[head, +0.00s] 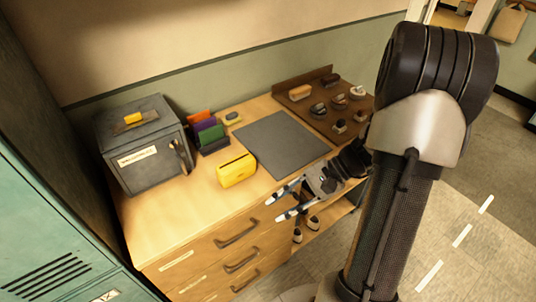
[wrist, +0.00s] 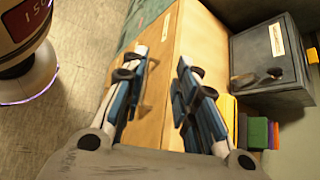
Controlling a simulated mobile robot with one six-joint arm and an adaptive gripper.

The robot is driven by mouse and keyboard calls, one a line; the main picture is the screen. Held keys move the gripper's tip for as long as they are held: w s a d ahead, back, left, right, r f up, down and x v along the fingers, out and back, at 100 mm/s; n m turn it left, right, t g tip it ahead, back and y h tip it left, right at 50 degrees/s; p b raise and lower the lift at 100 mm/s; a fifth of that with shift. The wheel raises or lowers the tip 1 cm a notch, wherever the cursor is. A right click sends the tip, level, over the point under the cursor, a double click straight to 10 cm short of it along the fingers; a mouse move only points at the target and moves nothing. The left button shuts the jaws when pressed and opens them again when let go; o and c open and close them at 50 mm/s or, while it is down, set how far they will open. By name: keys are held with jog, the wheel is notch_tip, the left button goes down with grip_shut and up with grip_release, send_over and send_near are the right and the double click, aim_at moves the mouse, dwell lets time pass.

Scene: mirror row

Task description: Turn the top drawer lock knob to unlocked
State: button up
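The wooden drawer cabinet (head: 205,246) stands left of my arm in the head view. Its front has stacked drawers with dark bar handles, including the top drawer handle (head: 237,234). I cannot make out a lock knob on the top drawer in either view; my gripper covers part of the cabinet's right end. My gripper (head: 277,207) is at the cabinet's front edge, right of the top handle, with its fingers pointing left. In the wrist view my gripper (wrist: 162,58) is open, with a wide gap and nothing between the fingers. The cabinet's wooden top (wrist: 207,50) shows beyond them.
On the cabinet are a grey metal box (head: 145,150), a yellow block (head: 236,170), coloured folders (head: 208,133), a dark mat (head: 281,143) and a brown board (head: 325,112) with several small items. Shoes (head: 305,228) sit low on the right. Teal lockers (head: 45,250) stand left.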

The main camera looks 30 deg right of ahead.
jog(key=s+d+f+m+t+p, duration=0.2)
jog(key=d+f+m+t, duration=0.7)
jog(key=d+f+m, duration=0.15)
jog(key=m+t+h, duration=0.6)
jog(key=m+h, duration=0.3)
jog(key=m, duration=0.1)
send_near(294, 190)
jog(key=w, duration=0.2)
jog(key=w+b, duration=0.1)
jog(key=w, duration=0.3)
jog(key=shift+a+f, duration=0.35)
jog(key=shift+a, duration=0.05)
jog(key=shift+c, duration=0.5)
grip_shut()
jog(key=shift+s, duration=0.1)
